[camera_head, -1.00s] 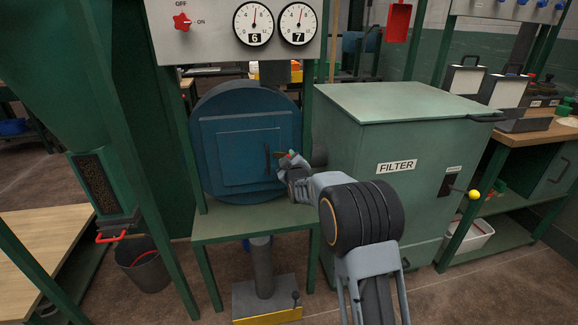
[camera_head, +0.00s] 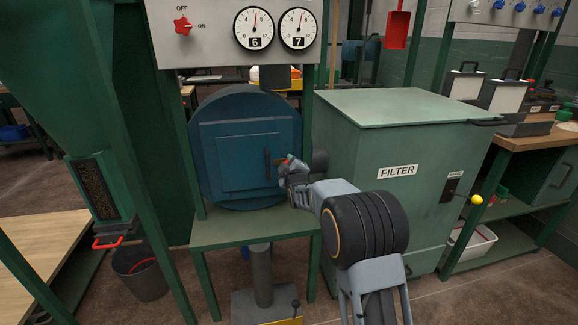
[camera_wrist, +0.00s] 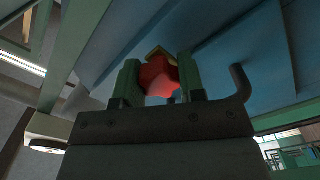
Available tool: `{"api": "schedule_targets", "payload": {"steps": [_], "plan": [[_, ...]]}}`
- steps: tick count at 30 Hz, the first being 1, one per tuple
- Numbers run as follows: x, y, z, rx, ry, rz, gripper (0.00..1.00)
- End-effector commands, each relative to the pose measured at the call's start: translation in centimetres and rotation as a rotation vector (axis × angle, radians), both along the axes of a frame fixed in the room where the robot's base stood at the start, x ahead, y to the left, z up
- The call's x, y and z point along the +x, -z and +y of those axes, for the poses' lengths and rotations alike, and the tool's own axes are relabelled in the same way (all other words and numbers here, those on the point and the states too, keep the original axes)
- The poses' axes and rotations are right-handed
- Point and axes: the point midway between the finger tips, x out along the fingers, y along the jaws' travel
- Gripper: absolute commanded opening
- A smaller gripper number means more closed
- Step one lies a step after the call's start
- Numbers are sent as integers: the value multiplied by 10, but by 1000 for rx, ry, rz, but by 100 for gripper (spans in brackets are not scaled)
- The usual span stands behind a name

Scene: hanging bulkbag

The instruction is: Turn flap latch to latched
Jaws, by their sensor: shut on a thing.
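The flap (camera_head: 235,150) is a square blue panel on the front of a round blue drum (camera_head: 205,108), with a dark upright handle (camera_head: 266,163) near its right edge. My gripper (camera_head: 285,161) is at the flap's right side, just right of that handle. In the wrist view my gripper's green fingers (camera_wrist: 160,80) are shut on a red knob (camera_wrist: 159,76), seemingly the flap latch's. A brass-coloured part (camera_wrist: 158,52) shows just beyond the knob. The wrist and fingers hide most of the latch in the head view, so its exact angle is unclear.
A green filter cabinet (camera_head: 345,190) stands close on the right of my arm. A green stand (camera_head: 250,228) is under the drum. A panel with a red switch (camera_head: 183,26) and two gauges (camera_head: 275,28) is above. Green posts (camera_head: 145,160) are on the left.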

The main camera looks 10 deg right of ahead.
Motion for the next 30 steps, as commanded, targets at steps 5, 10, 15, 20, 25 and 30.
{"api": "schedule_targets", "payload": {"steps": [5,10,15,20,25,30], "plan": [[0,-1,-1,-1,1,-2,52],[0,0,0,-1,1,-1,62],[0,0,0,0,1,-1,62],[-10,-2,0,0,0,0,62],[-38,-3,0,0,0,0,62],[-72,-3,-1,0,1,-1,62]]}}
